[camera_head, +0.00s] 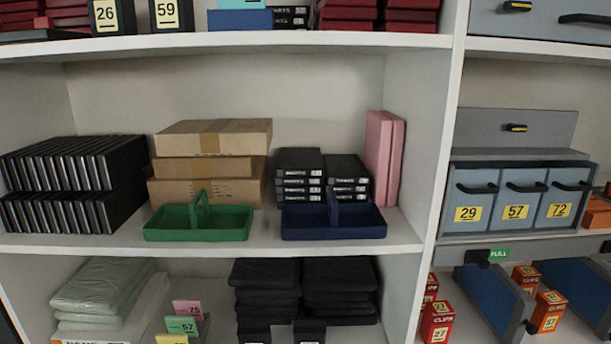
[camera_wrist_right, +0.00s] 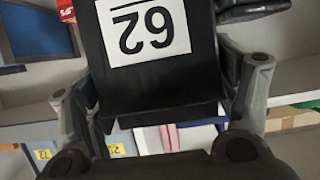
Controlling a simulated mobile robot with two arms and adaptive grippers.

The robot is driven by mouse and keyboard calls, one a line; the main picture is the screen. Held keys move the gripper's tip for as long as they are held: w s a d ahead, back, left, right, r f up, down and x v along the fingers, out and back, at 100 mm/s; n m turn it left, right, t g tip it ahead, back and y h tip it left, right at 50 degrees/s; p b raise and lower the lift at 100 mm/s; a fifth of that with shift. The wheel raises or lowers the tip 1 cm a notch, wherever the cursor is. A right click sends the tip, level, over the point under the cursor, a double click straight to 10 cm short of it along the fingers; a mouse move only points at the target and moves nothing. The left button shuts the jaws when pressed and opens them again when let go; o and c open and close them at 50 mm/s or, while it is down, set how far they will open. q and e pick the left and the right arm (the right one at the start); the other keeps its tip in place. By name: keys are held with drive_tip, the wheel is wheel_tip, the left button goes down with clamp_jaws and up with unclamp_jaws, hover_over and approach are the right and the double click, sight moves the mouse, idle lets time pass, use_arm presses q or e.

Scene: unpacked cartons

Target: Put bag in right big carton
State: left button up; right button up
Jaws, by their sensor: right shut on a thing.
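My right gripper (camera_wrist_right: 160,88) shows in the right wrist view, with one finger on each side of a black thing (camera_wrist_right: 150,76). The gripper is shut on it. The thing bears a white label with the number 62, upside down in this view; I cannot tell whether it is a bag. In the head view, a stack of black folded bag-like things (camera_head: 265,273) lies on the lower shelf. Pale green folded packs (camera_head: 100,287) lie to its left. No big carton can be made out as the right one. My left gripper is in neither view.
Brown cardboard boxes (camera_head: 212,138) are stacked on the middle shelf (camera_head: 265,237). A green tray (camera_head: 160,232) and a dark blue tray (camera_head: 300,228) stand in front. Grey-blue bins (camera_head: 475,190) and red boxes (camera_head: 437,322) are at the right.

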wheel_tip(320, 180, up, 14)
drive_tip(key=w+d, duration=0.1)
drive_tip(key=w, duration=0.1)
drive_tip(key=shift+w+f, duration=0.2)
drive_tip(key=shift+w, duration=0.1)
